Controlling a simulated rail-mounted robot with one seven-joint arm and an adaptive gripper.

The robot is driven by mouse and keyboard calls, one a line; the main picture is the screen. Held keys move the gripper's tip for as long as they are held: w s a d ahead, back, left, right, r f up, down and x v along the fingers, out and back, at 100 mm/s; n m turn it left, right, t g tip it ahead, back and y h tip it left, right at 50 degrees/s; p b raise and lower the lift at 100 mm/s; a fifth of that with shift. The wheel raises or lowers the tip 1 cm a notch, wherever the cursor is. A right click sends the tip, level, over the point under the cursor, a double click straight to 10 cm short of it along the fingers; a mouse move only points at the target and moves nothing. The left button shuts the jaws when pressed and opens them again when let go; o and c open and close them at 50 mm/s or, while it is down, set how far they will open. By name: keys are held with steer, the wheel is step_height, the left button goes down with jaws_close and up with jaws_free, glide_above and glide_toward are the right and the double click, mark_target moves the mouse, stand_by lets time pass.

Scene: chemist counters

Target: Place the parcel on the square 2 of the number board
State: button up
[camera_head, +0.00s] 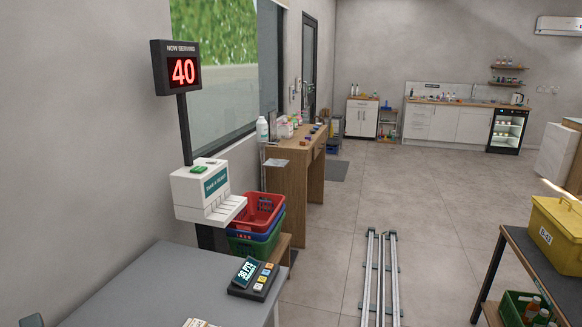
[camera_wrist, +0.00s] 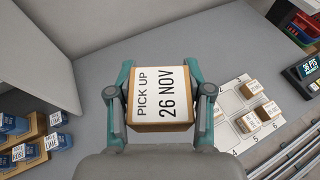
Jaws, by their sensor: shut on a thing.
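The parcel (camera_wrist: 161,95) is a brown box with a white top label reading PICK UP 26 NOV. In the wrist view my gripper (camera_wrist: 161,88) is shut on it, one finger on each side. The number board (camera_wrist: 229,105) is a pale panel of squares on the grey counter, to the right of the parcel. Digits 4, 5 and 6 show along its near edge; square 2's digit cannot be made out. Several small labelled boxes (camera_wrist: 267,111) stand on its right part. My gripper and the parcel do not show in the head view.
Blue boxes (camera_wrist: 53,141) stand in wooden holders at the left of the wrist view. A points device (camera_head: 253,278) sits on the grey counter (camera_head: 165,280). A ticket dispenser (camera_head: 205,190) and baskets (camera_head: 258,213) stand behind it. Floor rails (camera_head: 380,270) run alongside.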

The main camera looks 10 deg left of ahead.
steer(key=s+r+n+g+y, duration=0.1)
steer(key=s+r+n+g, duration=0.15)
steer(key=s+r, duration=0.4)
steer(key=s+r+n+g+y, duration=0.1)
steer(key=s+r+n+g, duration=0.2)
steer(key=s, duration=0.7)
steer(key=w+f+m+t+h+b, duration=0.1)
steer(key=w+f+m+t+b, duration=0.1)
steer(key=w+f+b, duration=0.6)
steer(key=w+d+f+m+t+b, duration=0.15)
steer(key=f+b, duration=0.35)
steer(key=f, duration=0.6)
steer(key=w+f+m+t+h+b, duration=0.1)
steer(key=w+f+b, duration=0.55)
steer(key=f, duration=0.35)
steer(key=p+x, duration=0.3)
steer(key=x, duration=0.2)
steer(key=s+f+p+x, duration=0.1)
steer(key=p+x, duration=0.2)
steer(key=x, duration=0.2)
steer(key=p+x, duration=0.3)
steer(key=x, duration=0.2)
steer(key=shift+s+a+f, duration=0.15)
steer(key=shift+s+f, duration=0.2)
steer(key=shift+w+a+f, duration=0.1)
steer(key=shift+a+f, duration=0.1)
steer(key=shift+f, duration=0.1)
steer(key=shift+w+a+f, duration=0.1)
steer(key=shift+a+f, duration=0.05)
steer(key=shift+f, duration=1.6)
